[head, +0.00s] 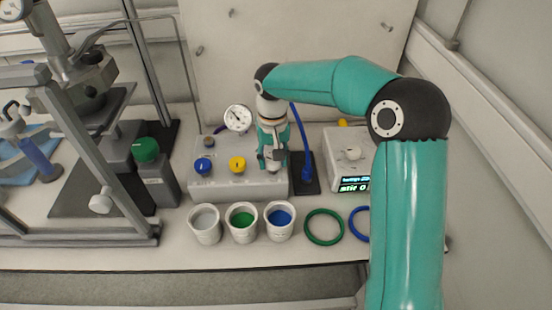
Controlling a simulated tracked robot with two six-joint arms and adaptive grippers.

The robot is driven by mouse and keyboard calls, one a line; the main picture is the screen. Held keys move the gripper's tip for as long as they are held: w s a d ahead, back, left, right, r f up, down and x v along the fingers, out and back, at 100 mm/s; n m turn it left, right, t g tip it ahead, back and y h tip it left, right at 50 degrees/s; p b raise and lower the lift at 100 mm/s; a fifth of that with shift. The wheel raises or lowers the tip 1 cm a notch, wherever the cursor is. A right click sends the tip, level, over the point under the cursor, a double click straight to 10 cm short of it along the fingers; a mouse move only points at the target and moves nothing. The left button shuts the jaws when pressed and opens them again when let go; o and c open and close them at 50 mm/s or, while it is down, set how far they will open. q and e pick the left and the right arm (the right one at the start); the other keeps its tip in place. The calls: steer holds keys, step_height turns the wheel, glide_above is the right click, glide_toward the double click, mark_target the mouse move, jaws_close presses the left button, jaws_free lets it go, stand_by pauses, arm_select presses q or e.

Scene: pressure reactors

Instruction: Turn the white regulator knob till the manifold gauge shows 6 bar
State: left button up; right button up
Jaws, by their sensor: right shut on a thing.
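The manifold (225,187) is a pale grey block at the back middle of the bench, with a blue knob (203,166) and a yellow knob (237,165) on it. The round white manifold gauge (238,119) stands at its back; its dark needle shows, but the scale is too small to read. My right gripper (271,163) points down over the right part of the manifold, shut on what appears to be the white regulator knob. The fingers hide most of that knob. My left gripper is not in view.
A box with a lit display (338,165) stands to the right. A metal frame (95,235) and green-capped bottle (157,178) stand left.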

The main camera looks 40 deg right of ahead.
steer(key=shift+m, duration=1.6)
steer(key=o, duration=1.1)
steer(key=shift+d, duration=0.1)
steer(key=shift+o, duration=0.2)
steer(key=shift+r, duration=0.1)
step_height(320, 180, up, 12)
